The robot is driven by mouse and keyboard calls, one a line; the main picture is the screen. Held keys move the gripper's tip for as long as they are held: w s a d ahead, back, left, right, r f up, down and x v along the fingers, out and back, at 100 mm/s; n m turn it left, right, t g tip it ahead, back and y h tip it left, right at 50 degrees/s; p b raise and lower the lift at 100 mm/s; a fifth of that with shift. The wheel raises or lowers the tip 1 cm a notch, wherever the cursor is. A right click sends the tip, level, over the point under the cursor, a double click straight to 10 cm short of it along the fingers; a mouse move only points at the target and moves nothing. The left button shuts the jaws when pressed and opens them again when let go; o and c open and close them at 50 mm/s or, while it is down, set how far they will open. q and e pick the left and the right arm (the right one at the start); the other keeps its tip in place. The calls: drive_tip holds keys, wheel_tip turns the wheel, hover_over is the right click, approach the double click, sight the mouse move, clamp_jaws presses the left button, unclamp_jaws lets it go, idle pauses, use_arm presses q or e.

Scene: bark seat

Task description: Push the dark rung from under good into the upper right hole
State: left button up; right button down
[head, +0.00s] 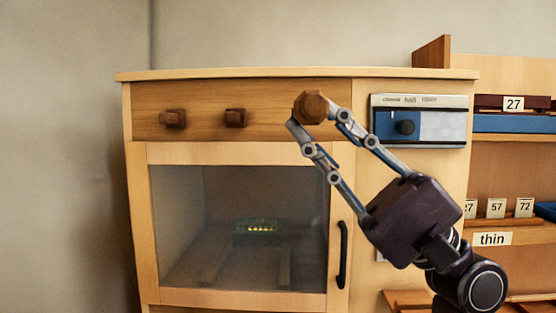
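My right gripper (311,113) comes in from the lower right, in front of the cabinet's top panel. Its two fingertips lie on either side of a brown hexagonal wooden piece (313,107) and appear to touch it. I cannot tell whether this piece is fixed to the panel or held free in front of it. My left gripper is not in view. I see no dark rung that I can identify, no label reading "good", and no upper right hole.
Shelves at right carry number cards (513,103) and a "thin" label (492,239).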

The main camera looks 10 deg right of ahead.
drive_tip(key=w, duration=0.2)
drive_tip(key=w+d+b, duration=0.1)
drive_tip(key=w, duration=0.1)
drive_tip(key=shift+w+d+r, duration=0.1)
drive_tip(key=shift+w, duration=0.15)
drive_tip(key=shift+w+d, duration=0.15)
idle(0.4)
drive_tip(key=shift+w+b, duration=0.35)
drive_tip(key=shift+w+d, duration=0.2)
drive_tip(key=shift+w, duration=0.1)
idle(0.5)
drive_tip(key=shift+w, duration=0.1)
drive_tip(key=shift+w+d+b, duration=0.1)
drive_tip(key=shift+w+b, duration=0.2)
drive_tip(key=shift+b, duration=0.15)
drive_tip(key=shift+w+d, duration=0.1)
drive_tip(key=shift+w, duration=0.2)
